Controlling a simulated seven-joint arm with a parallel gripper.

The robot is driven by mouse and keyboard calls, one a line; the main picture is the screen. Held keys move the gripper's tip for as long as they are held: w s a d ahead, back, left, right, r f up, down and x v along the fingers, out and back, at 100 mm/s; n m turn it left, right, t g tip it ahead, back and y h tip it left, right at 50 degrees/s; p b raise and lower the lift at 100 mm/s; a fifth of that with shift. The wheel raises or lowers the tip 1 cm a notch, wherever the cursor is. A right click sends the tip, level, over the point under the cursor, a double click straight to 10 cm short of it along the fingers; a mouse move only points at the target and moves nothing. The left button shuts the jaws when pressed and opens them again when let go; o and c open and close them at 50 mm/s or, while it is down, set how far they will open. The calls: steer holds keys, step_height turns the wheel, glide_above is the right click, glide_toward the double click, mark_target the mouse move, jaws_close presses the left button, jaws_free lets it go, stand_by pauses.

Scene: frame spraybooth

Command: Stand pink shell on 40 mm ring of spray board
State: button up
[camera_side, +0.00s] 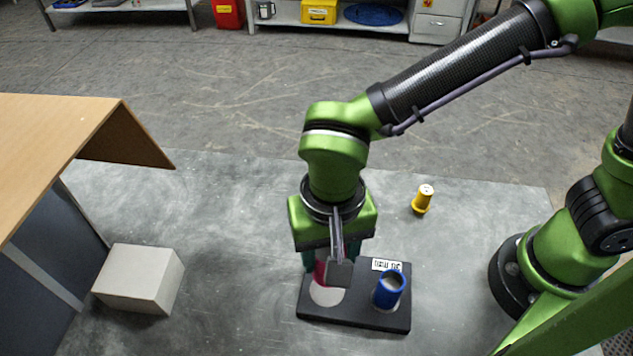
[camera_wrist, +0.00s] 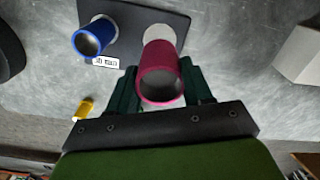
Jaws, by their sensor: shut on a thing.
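The pink shell (camera_wrist: 161,82) is a dark pink open tube, held upright between the fingers of my gripper (camera_wrist: 160,90). In the side view the shell (camera_side: 320,273) is partly hidden by my gripper (camera_side: 330,266). The black spray board (camera_side: 352,319) lies flat below. A pale disc (camera_side: 326,294) at its left end shows just under and in front of the shell. I cannot tell whether the shell touches it. A blue shell (camera_side: 390,290) stands at the board's right end, beside a white label (camera_side: 386,265) that is hard to read.
A pale block (camera_side: 140,278) lies to the left, near a wooden-topped booth (camera_side: 70,130). The table between block and board is clear.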

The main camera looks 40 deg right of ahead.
stand_by(0.3)
steer(key=shift+f, duration=2)
steer(key=shift+f, duration=0.9)
steer(key=o, duration=1.3)
steer(key=shift+r, duration=0.1)
step_height(320, 180, up, 17)
steer(key=shift+f, duration=0.15)
